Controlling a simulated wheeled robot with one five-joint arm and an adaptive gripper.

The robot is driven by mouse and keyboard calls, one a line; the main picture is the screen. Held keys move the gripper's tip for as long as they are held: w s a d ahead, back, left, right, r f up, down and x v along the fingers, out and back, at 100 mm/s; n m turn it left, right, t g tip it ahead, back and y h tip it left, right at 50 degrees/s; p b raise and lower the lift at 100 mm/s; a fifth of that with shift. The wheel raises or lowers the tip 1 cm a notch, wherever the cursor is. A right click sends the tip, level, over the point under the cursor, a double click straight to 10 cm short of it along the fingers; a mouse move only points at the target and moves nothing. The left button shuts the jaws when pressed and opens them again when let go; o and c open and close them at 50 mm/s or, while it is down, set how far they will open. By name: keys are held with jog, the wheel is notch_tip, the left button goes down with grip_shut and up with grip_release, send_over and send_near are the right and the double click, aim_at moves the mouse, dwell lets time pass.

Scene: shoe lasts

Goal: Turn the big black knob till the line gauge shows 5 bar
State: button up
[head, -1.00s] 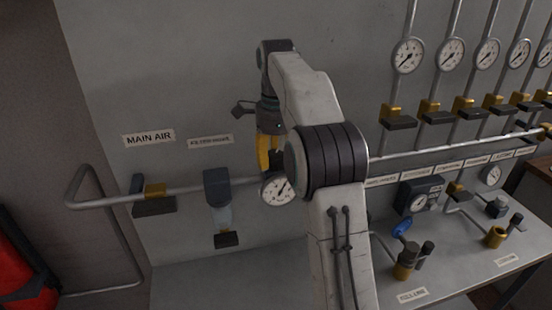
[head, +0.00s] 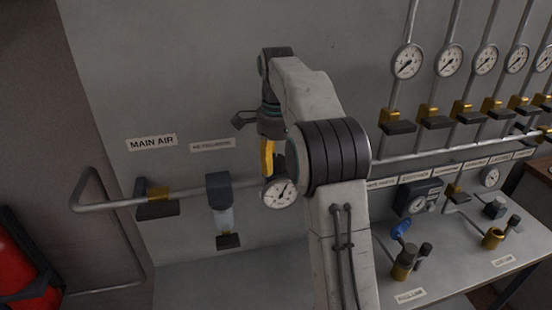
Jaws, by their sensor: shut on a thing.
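My gripper (head: 270,157) points down at the pipe, just above a round white gauge (head: 279,194). One yellow finger shows, with a dark shape beside it that I take for the big black knob; my arm hides most of it. The jaws are shut on it. The gauge has a white face and a dark needle pointing up and slightly right; its numbers are too small to read, and my arm covers its right edge.
A filter unit (head: 221,205) and a brass valve with a dark handle (head: 158,201) sit on the pipe to the left. Several gauges (head: 408,62) and valves line the wall at right. A bench (head: 455,270) carries other fittings.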

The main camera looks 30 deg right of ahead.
aim_at(277, 158)
jog(key=shift+f+n, duration=0.15)
jog(key=shift+n, duration=1.45)
jog(key=o, duration=1.2)
jog(key=shift+d, duration=0.15)
jog(key=shift+w+r+n, duration=0.1)
jog(key=shift+r+n, duration=0.15)
jog(key=shift+n, duration=0.05)
jog(key=shift+r, duration=3.5)
jog(key=shift+r, duration=0.1)
